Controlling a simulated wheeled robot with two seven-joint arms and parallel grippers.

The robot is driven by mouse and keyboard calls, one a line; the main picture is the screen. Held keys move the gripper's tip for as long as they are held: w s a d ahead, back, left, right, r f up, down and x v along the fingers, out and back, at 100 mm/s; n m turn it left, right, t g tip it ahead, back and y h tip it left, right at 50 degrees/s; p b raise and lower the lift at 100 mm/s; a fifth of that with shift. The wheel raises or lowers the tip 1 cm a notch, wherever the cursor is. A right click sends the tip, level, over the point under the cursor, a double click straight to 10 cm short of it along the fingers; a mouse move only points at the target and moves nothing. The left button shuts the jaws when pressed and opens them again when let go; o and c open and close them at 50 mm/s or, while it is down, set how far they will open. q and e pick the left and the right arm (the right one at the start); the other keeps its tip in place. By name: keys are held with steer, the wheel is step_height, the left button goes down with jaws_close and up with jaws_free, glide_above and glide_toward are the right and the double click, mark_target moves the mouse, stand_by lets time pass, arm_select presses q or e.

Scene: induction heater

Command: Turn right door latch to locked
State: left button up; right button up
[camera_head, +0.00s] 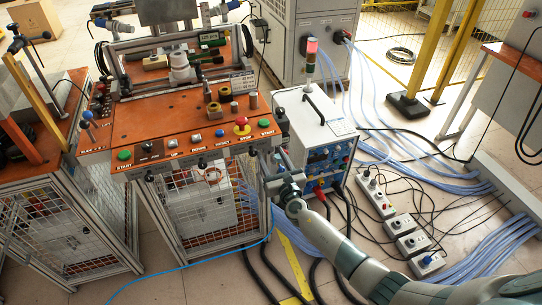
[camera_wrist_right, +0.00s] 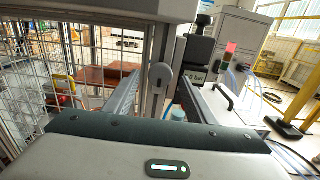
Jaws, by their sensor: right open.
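My right gripper (camera_head: 279,160) is at the right front corner of the orange-topped machine, below the control panel edge. In the wrist view my right gripper (camera_wrist_right: 159,80) is open, with its two fingers apart. A grey rounded knob (camera_wrist_right: 160,74), which looks like the door latch, shows between the fingers in front of an aluminium post. I cannot tell whether the fingers touch it or how it is turned. In the head view the latch is not clear behind my gripper. The mesh door (camera_head: 205,205) is below the panel. My left gripper is not in view.
A black gauge part (camera_wrist_right: 196,76) marked bar is close to the right finger. A white power unit (camera_head: 318,140) with a signal lamp stands right of the machine. Cables and power strips (camera_head: 376,195) lie on the floor. The orange panel (camera_head: 190,135) carries several buttons.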

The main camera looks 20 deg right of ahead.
steer(key=shift+w, duration=0.55)
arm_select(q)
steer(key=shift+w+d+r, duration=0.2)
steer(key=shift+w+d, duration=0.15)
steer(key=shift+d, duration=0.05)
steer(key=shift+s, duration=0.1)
arm_select(e)
steer(key=shift+c, duration=0.9)
steer(key=c, duration=0.8)
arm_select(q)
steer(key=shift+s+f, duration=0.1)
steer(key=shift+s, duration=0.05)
arm_select(e)
steer(key=shift+c, duration=0.2)
